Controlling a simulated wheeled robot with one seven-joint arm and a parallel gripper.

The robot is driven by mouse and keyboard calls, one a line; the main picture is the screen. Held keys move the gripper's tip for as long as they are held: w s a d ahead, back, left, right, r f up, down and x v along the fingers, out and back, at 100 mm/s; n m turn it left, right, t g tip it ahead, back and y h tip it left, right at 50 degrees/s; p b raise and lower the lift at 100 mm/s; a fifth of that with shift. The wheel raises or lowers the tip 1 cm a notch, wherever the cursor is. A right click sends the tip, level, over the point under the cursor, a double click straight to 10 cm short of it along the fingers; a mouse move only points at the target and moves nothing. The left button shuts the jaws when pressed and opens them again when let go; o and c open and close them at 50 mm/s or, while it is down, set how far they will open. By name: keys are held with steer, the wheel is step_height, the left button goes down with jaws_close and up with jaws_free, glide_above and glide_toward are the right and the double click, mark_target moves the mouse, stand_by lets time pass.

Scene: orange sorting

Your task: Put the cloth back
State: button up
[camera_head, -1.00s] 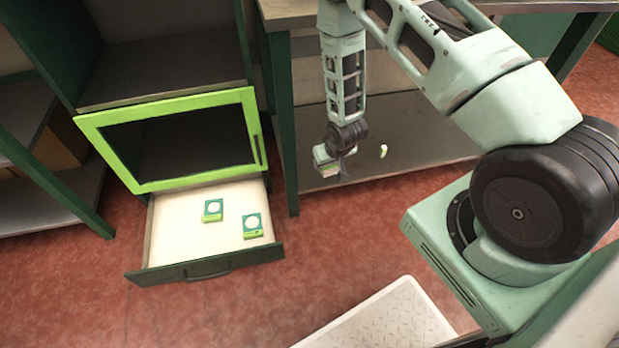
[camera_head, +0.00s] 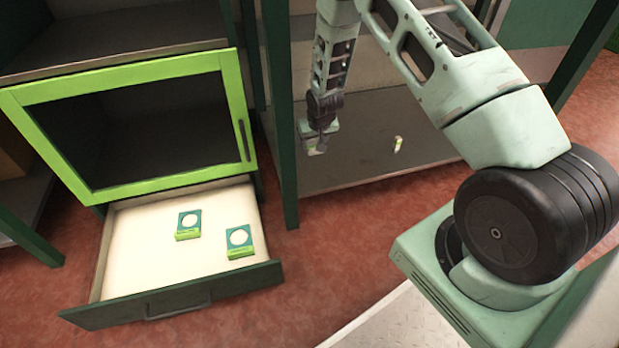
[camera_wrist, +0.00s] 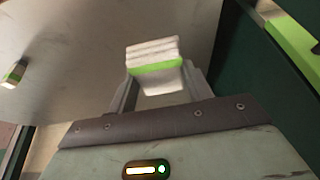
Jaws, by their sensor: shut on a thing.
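My gripper (camera_head: 315,141) hangs over the low grey shelf beside the cabinet. In the wrist view its two fingers are closed on a folded white cloth (camera_wrist: 153,50) with a green band. The part of the cloth between the fingers hangs below the band. In the head view the cloth is small and mostly hidden by my gripper. The open drawer (camera_head: 128,270) is at the lower left, with a pale bare floor around two green packs.
Two green packs with white discs, the left one (camera_head: 188,224) and the right one (camera_head: 240,241), lie in the drawer. A small white-and-green item (camera_head: 398,144) is on the low shelf (camera_head: 365,170). A dark green post (camera_head: 280,130) stands between shelf and drawer. Above the drawer is a green-framed door (camera_head: 245,110).

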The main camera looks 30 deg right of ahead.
mark_target(312, 167)
steer(key=shift+w+d+f, duration=0.1)
steer(key=shift+w+f, duration=0.15)
steer(key=shift+f, duration=0.1)
steer(key=shift+w+f+b, duration=0.1)
steer(key=shift+f+b, duration=0.2)
steer(key=shift+b, duration=0.1)
step_height(312, 167, down, 9)
steer(key=b, duration=0.5)
steer(key=shift+f, duration=0.15)
steer(key=o, duration=0.9)
